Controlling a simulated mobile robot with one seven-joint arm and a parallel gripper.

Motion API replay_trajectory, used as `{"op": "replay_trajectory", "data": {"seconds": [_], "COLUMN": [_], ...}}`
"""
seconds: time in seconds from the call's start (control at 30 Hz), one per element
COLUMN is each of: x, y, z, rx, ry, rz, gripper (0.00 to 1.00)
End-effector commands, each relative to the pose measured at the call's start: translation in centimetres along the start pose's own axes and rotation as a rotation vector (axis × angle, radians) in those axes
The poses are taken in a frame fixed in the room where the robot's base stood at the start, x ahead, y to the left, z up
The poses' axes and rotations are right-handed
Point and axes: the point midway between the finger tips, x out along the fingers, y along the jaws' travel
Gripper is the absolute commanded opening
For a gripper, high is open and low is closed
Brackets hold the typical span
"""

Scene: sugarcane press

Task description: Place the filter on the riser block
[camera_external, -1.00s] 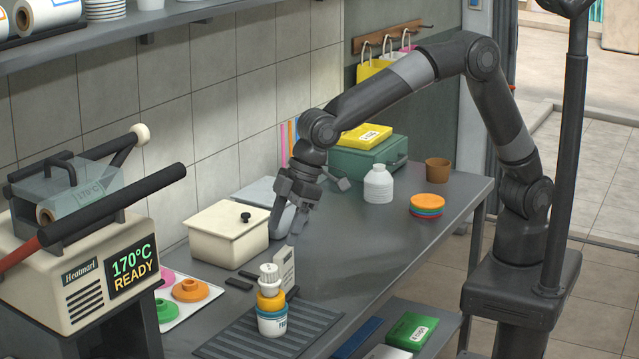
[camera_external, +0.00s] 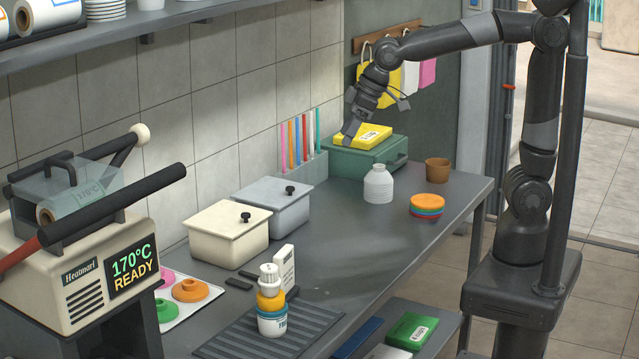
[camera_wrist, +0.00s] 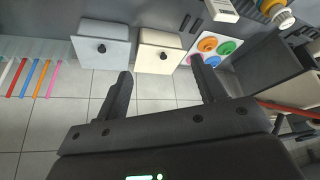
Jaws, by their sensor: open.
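My gripper (camera_external: 352,122) is open, its fingers pointing down at the yellow labelled block (camera_external: 366,135) on the green case (camera_external: 360,158). I cannot tell if it touches the block. No part is clearly recognisable as the filter or the riser block. A stack of a white-and-blue jar, a yellow ring and a white cap (camera_external: 270,300) stands upright on the ribbed grey mat (camera_external: 225,343). A small white labelled box (camera_external: 284,266) stands behind it.
A cream lidded box (camera_external: 226,240) and a grey-blue one (camera_external: 274,208) stand by the wall. A white bottle (camera_external: 378,185), brown cup (camera_external: 438,170) and coloured discs (camera_external: 427,206) are at the right. The heat sealer (camera_external: 85,270) is at left. The bench middle is clear.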

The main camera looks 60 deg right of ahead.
Motion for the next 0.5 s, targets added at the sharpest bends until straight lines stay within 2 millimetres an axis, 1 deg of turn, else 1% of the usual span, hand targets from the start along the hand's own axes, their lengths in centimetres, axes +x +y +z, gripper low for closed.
{"op": "replay_trajectory", "data": {"seconds": [0.03,0.07,0.1,0.17,0.2,0.27,0.3,0.33,0.4,0.5], "x": [-1.4,-2.0,-2.7,-3.8,-4.4,-5.3,-5.8,-6.1,-6.8,-7.2], "y": [2.1,3.1,4.4,6.0,7.0,8.2,9.0,9.4,10.3,11.0], "z": [1.9,3.0,4.5,6.8,8.4,10.9,12.6,13.8,16.6,20.1], "rx": [0.046,0.071,0.103,0.151,0.183,0.231,0.263,0.287,0.340,0.404], "ry": [0.009,0.011,0.014,0.018,0.021,0.025,0.028,0.031,0.036,0.041], "rz": [0.022,0.034,0.049,0.072,0.088,0.111,0.126,0.137,0.163,0.194], "gripper": [0.64,0.64,0.64,0.64,0.64,0.64,0.64,0.64,0.64,0.64]}}
